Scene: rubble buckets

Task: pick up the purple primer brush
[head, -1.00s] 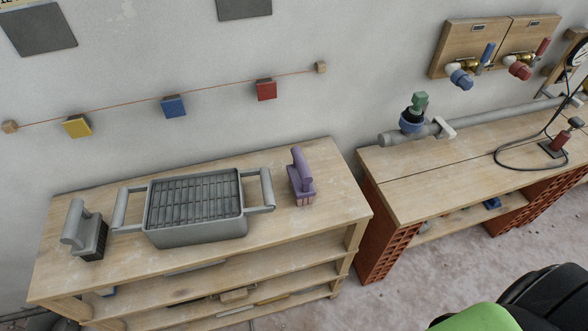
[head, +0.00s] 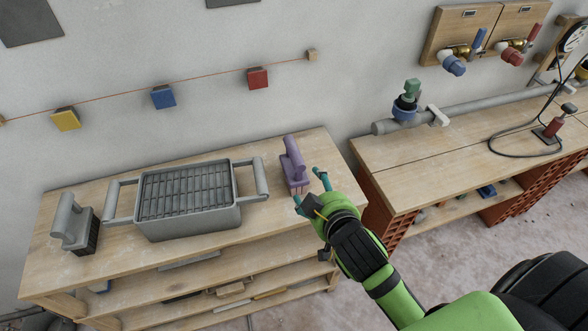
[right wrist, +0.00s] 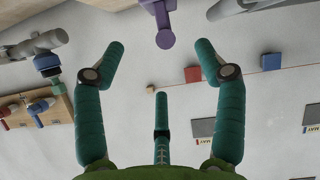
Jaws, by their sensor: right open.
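The purple primer brush (head: 293,162) stands upright on the wooden bench top, near its right end. Its purple handle (right wrist: 160,22) also shows at the top middle of the right wrist view, ahead of the fingers. My right gripper (head: 310,190) is just in front of the brush in the head view, its teal fingers spread and empty. In the right wrist view the right gripper (right wrist: 160,60) has its fingers wide apart with nothing between them. I see no contact with the brush; its bristles are partly hidden behind a finger. My left gripper is in neither view.
A grey tray (head: 190,228) with two side handles stands left of the brush. A grey brush (head: 75,225) stands at the bench's left end. A second bench (head: 440,175) with a pipe and valve is on the right, across a gap. The wall is close behind.

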